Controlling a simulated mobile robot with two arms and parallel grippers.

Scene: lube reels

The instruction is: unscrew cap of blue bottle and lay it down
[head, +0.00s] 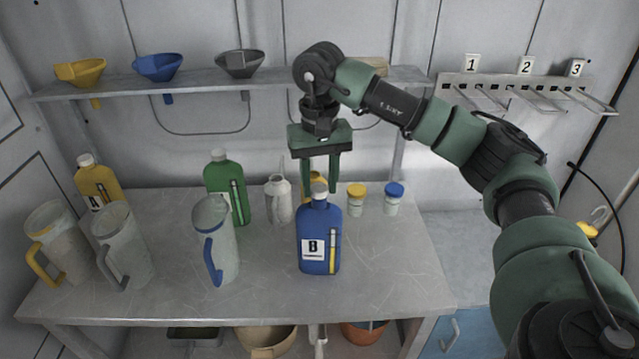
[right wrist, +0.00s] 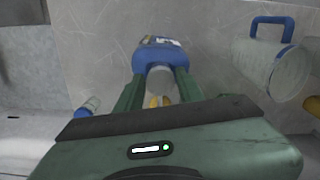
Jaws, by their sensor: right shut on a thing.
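The blue bottle (head: 318,240) stands upright on the table, with a white label marked B and a yellow strip. Its pale cap (head: 319,190) is at the neck; it also shows in the right wrist view (right wrist: 160,79). My right gripper (head: 320,186) comes down from above and is shut on the cap, one green finger on each side. In the right wrist view the fingers reach the blue shoulder of the bottle (right wrist: 158,54). I cannot tell whether the thread is loose. My left gripper is not in view.
The table (head: 380,280) also holds a green bottle (head: 222,178), a yellow bottle (head: 95,180), several pitchers and two small jars with yellow (head: 357,200) and blue (head: 393,198) lids. Clear table lies right and front of the blue bottle. Funnels hang on the shelf (head: 200,78).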

